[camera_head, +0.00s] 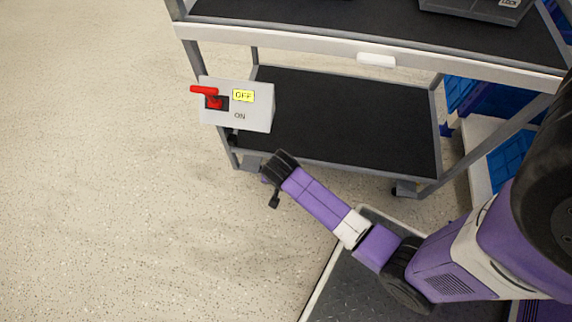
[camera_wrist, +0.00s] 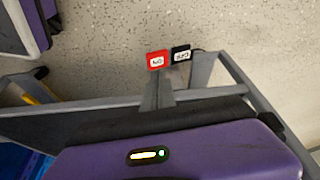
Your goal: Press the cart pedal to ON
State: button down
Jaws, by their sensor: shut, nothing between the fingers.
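The cart (camera_head: 300,46) has a pedal pair low at one corner, seen in the wrist view. The red pedal (camera_wrist: 157,60) is labelled ON and the black pedal (camera_wrist: 181,53) beside it is labelled OFF. I cannot tell from this angle which one is down. In the head view the pedals are not clearly visible near my wrist. My gripper (camera_head: 273,199) is shut and empty, pointing down by the cart's lower front left corner. Its fingers are small in the head view and not clear in the wrist view, and contact with a pedal cannot be told.
A grey switch box (camera_head: 258,117) with a red lever (camera_head: 205,91) is on the cart's left front; its yellow OFF label stands out above ON. The cart's lower shelf (camera_head: 340,118) is empty. Blue bins (camera_head: 510,160) stand at the right. Speckled floor (camera_head: 110,180) is clear at left.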

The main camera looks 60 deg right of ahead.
jog(key=w+d+f+m+g, duration=0.1)
jog(key=d+f+m+b, duration=0.1)
jog(key=shift+w+d+g+b, duration=0.3)
jog(key=shift+w+d+g, duration=0.05)
jog(key=shift+w+g, duration=0.05)
jog(key=shift+f, duration=0.1)
jog(key=b+x, duration=0.5)
jog(key=x, duration=0.4)
jog(key=shift+d+f, duration=0.25)
jog(key=shift+f, duration=0.05)
